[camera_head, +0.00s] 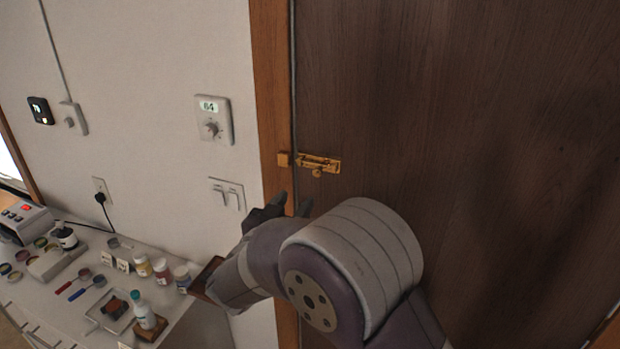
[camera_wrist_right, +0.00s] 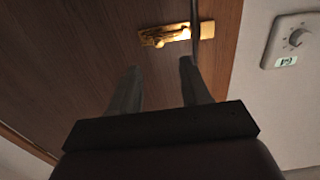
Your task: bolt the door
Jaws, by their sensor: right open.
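A brass slide bolt (camera_head: 318,164) with a small knob is mounted on the dark wooden door (camera_head: 450,120), near its left edge. Its brass catch (camera_head: 284,159) sits on the orange-brown frame (camera_head: 272,100). The bolt also shows in the right wrist view (camera_wrist_right: 165,36), beyond the fingertips, with its catch (camera_wrist_right: 207,30) beside it. My right gripper (camera_head: 290,207) is below the bolt and apart from it. In the wrist view it is open (camera_wrist_right: 158,70) with nothing between its fingers. I cannot tell whether the bolt reaches into the catch. My left gripper is not in view.
A thermostat (camera_head: 214,119) and light switches (camera_head: 227,194) are on the wall left of the door. A white cabinet (camera_head: 190,318) at lower left carries jars (camera_head: 161,270), a bottle (camera_head: 144,315) and tools. The door face right of the bolt is clear.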

